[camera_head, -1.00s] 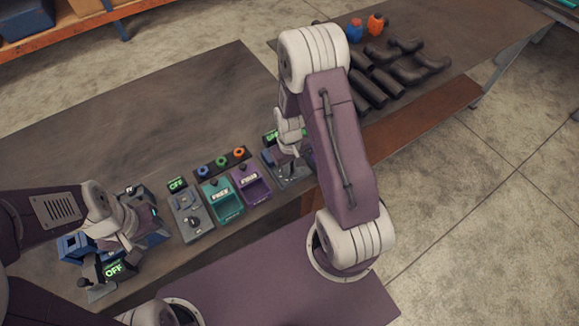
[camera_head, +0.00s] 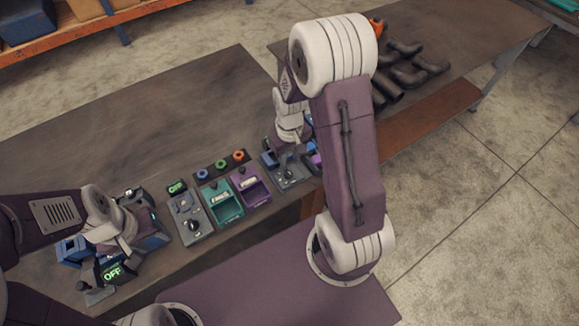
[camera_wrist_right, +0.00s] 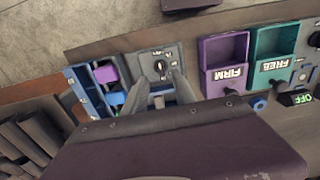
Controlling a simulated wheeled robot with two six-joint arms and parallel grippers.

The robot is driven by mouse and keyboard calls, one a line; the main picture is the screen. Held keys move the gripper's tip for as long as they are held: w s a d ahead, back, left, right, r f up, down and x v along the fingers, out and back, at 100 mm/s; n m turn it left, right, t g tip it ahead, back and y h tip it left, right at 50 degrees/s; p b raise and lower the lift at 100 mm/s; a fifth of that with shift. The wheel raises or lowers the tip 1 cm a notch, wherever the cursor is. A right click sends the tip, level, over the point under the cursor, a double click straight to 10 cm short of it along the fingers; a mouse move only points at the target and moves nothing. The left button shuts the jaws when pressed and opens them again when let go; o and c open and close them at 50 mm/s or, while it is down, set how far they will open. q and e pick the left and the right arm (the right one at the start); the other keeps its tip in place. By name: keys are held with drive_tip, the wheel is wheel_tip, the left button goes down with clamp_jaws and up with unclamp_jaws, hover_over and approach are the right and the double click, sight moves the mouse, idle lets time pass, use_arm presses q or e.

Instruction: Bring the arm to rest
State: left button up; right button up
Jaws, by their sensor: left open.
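My right arm reaches over the bench (camera_head: 150,115). Its gripper (camera_wrist_right: 158,84) shows two grey fingers spread apart in the right wrist view, with nothing between them, over a grey device with a black knob (camera_wrist_right: 160,66). In the head view the right gripper's fingertips are largely hidden by its own wrist. My left gripper (camera_head: 122,236) is at the left end of the bench, above a blue-and-dark fixture (camera_head: 150,230). Its fingertips are hard to make out.
Teal (camera_head: 222,204) and purple (camera_head: 250,190) trays sit mid-bench beside a grey control box (camera_head: 190,215). An OFF display (camera_head: 112,272) glows green. Dark pipes (camera_head: 410,65) lie on the far table. The bench's back half is clear.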

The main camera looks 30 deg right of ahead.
wheel_tip(320, 180, up, 2)
idle(0.5)
drive_tip(key=s+a+r+m+t, duration=0.1)
drive_tip(key=s+a+r, duration=0.3)
drive_tip(key=s, duration=0.4)
drive_tip(key=shift+s+a, duration=0.25)
drive_tip(key=shift+a, duration=0.4)
drive_tip(key=shift+w, duration=0.15)
